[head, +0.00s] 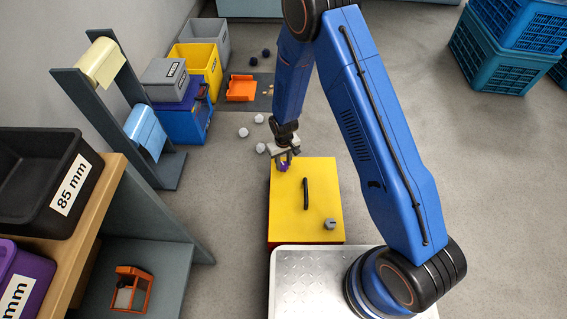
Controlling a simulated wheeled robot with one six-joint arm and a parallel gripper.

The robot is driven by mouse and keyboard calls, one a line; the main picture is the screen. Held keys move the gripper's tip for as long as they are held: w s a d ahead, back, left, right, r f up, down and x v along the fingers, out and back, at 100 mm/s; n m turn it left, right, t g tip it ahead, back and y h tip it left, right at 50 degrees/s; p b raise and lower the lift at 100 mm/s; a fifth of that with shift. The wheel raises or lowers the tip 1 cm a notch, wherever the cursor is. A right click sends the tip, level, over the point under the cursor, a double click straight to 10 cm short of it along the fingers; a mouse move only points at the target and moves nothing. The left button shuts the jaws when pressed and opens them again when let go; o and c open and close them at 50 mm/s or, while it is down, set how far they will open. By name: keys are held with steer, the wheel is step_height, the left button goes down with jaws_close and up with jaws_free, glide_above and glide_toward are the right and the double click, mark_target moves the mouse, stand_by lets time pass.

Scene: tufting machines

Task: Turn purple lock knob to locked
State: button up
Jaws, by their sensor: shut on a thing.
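The purple lock knob (282,166) is at the far left corner of the yellow lid (325,185) of a box with a red lower part. My gripper (284,160) reaches down over that corner and is shut on the purple knob. The fingers hide much of the knob, and I cannot tell which way it is turned. A dark bar handle (306,193) stands in the middle of the lid. A small grey knob (330,224) sits near its front right corner.
My metal deck is just in front of the yellow box. Several pale balls (243,132) lie on the floor behind it. Grey (208,40), yellow (199,62) and blue bins stand back left. A shelf with a black 85 mm bin (38,180) is left. Blue crates (500,50) stand back right.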

mark_target(284, 164)
steer(key=n, duration=1.2)
steer(key=shift+n, duration=0.3)
stand_by(0.4)
steer(key=o, duration=1.1)
steer(key=shift+c, duration=0.2)
step_height(284, 164, up, 17)
steer(key=shift+r, duration=0.2)
